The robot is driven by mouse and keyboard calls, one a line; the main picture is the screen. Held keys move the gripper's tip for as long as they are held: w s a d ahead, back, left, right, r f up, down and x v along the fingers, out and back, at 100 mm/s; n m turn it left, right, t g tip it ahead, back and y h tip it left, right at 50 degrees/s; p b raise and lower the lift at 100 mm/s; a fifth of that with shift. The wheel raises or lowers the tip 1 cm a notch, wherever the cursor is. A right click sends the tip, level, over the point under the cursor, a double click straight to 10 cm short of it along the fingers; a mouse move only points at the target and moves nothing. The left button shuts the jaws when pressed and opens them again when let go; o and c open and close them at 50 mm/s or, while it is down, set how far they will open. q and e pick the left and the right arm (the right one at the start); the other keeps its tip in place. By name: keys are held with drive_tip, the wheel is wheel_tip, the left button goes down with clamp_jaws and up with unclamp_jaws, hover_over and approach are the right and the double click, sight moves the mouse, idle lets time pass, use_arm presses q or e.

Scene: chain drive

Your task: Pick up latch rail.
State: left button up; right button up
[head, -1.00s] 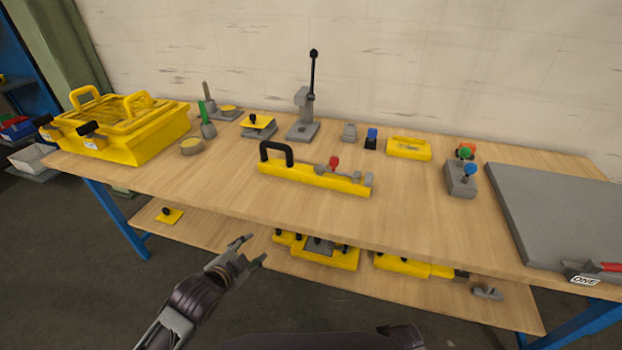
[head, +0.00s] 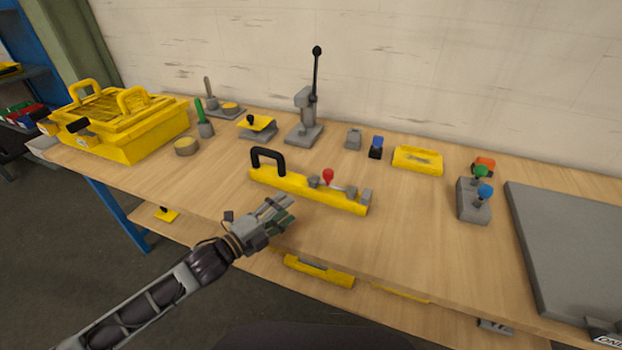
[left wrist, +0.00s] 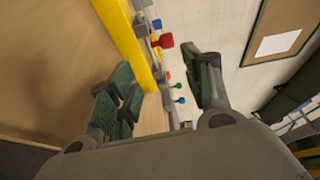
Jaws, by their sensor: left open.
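The latch rail (head: 307,191) is a long yellow bar lying on the wooden table, with a black handle (head: 268,155) at its left end and a red knob (head: 328,176) and grey fittings towards its right end. My left gripper (head: 284,210) is open and empty, just in front of the rail in the head view, apart from it there. In the left wrist view the yellow bar (left wrist: 126,38) runs past the left finger, and the open jaws (left wrist: 168,86) show nothing gripped. The right gripper is not in view.
A yellow crate (head: 125,130) stands at the table's left end. A lever press (head: 305,125) stands behind the rail. A grey block with coloured knobs (head: 473,205) and a grey plate (head: 570,240) lie to the right. The table (head: 400,235) is clear right of the rail.

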use_arm(q)
drive_tip(key=shift+w+d+r+m, duration=0.15)
drive_tip(key=shift+w+d+m, duration=0.15)
drive_tip(key=shift+w, duration=0.05)
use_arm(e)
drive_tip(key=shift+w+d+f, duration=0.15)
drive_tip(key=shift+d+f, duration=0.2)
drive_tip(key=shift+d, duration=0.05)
use_arm(q)
drive_tip(key=shift+x, duration=4)
drive_tip(key=shift+w+d+r, duration=0.1)
drive_tip(key=shift+w+d, duration=0.05)
drive_tip(key=shift+d, duration=0.1)
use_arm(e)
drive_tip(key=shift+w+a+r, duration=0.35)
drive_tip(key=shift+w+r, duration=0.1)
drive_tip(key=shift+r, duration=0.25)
